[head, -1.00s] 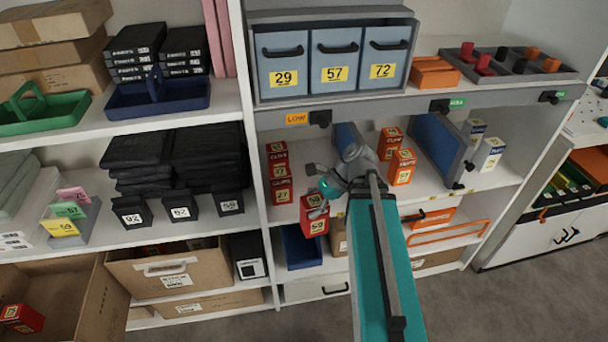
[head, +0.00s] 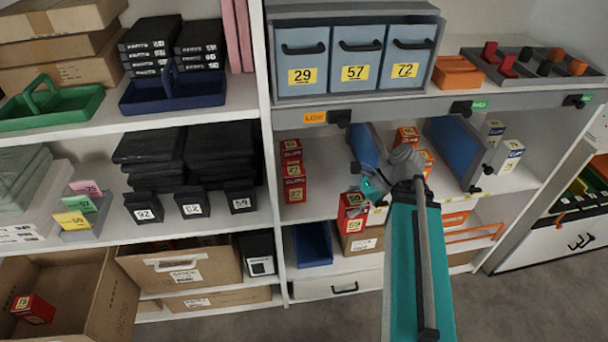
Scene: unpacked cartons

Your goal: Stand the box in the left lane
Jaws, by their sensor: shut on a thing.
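My gripper (head: 366,200) is shut on a red box (head: 351,213) with a yellow label. The box hangs roughly upright at the shelf's front edge, and my gripper covers its right side. The left lane (head: 325,178) lies between the left upright and a blue divider (head: 367,146). Several red boxes (head: 292,170) stand in a row along its left side. The held box appears at the lane's front right, below the divider's front end. I cannot tell whether it touches the shelf.
Another blue divider (head: 455,150) stands to the right, with white-and-blue boxes (head: 508,156) beyond it. Orange-red boxes (head: 407,137) stand between the dividers, partly hidden by my arm. A blue bin (head: 313,245) sits below. Bare shelf shows beside the red row.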

